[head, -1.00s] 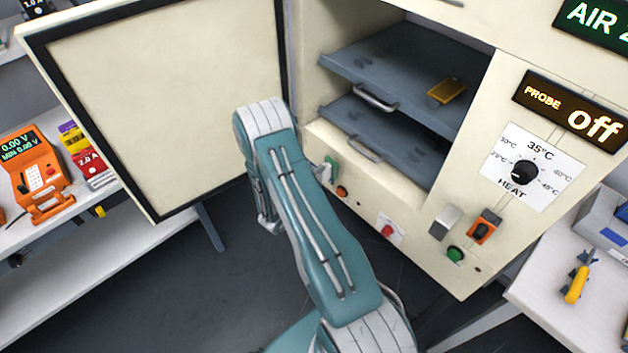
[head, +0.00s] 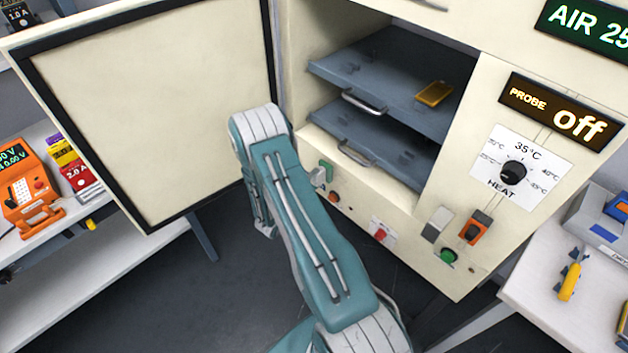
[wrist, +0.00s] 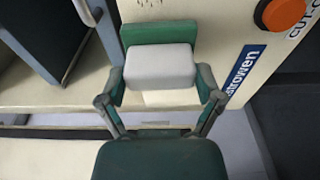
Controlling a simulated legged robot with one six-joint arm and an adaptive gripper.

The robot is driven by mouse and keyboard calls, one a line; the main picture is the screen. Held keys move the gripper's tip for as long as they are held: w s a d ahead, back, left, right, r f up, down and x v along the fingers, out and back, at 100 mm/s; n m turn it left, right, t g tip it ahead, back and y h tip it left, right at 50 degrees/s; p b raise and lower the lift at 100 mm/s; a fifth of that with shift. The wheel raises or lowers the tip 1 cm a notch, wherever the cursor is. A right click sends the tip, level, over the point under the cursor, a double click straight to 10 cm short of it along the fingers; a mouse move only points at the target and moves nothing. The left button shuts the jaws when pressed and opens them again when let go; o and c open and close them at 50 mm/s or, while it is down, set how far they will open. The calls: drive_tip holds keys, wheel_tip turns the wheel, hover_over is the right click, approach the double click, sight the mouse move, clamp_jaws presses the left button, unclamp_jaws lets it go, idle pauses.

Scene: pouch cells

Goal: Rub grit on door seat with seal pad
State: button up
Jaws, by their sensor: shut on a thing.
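The seal pad (wrist: 160,67), a white block with a green backing, sits between the fingers of my gripper (wrist: 160,88) in the wrist view. My gripper is shut on it. The pad lies over the cream door seat (wrist: 188,28), the front frame below the cabinet opening; whether it touches cannot be told. Small dark specks of grit (wrist: 152,2) show at the top edge of the wrist view, just beyond the pad. In the head view the pad (head: 326,171) shows beside my arm, which hides most of the gripper. The cabinet door (head: 150,110) stands open at left.
Grey shelves with handles (head: 365,103) fill the cabinet; a yellow cell (head: 434,93) lies on the upper one. An orange button (wrist: 280,14) is right of the pad. Switches and a heat dial (head: 513,172) are on the cabinet front. Side benches hold an orange meter (head: 27,188) and yellow tool (head: 570,281).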

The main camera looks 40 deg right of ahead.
drive_tip(key=shift+d, duration=0.75)
drive_tip(key=shift+s, duration=1.9)
drive_tip(key=shift+s+d, duration=0.2)
drive_tip(key=shift+s, duration=1.7)
drive_tip(key=shift+s+d, duration=0.2)
drive_tip(key=shift+s, duration=1.65)
drive_tip(key=shift+d, duration=0.1)
drive_tip(key=shift+w, duration=0.25)
drive_tip(key=shift+c, duration=0.4)
drive_tip(key=shift+w+a, duration=0.15)
drive_tip(key=shift+w, duration=1.7)
drive_tip(key=shift+w+a, duration=0.15)
drive_tip(key=shift+w, duration=1.65)
drive_tip(key=shift+w+a, duration=0.15)
drive_tip(key=shift+w, duration=1.7)
drive_tip(key=a, duration=0.6)
drive_tip(key=shift+s, duration=0.3)
